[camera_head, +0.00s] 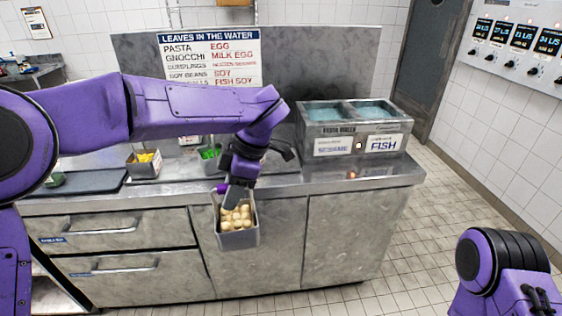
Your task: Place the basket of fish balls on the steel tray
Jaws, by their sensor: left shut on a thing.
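My left gripper (238,196) is shut on a small grey metal basket (238,240) of pale round fish balls (236,217). The basket hangs in front of the counter's front edge, before the cabinet doors, with its open top toward me. The purple left arm crosses the view from the left and covers part of the counter. I cannot make out the steel tray for certain; part of the worktop is hidden behind my arm. Part of my right arm shows at the lower right, but its gripper is out of view.
A steel counter (330,183) holds a container of yellow food (144,168), a container of green food (209,158) and a dark flat board (90,181). A two-basin water unit (352,125) with a FISH label stands at the right. Floor at right is clear.

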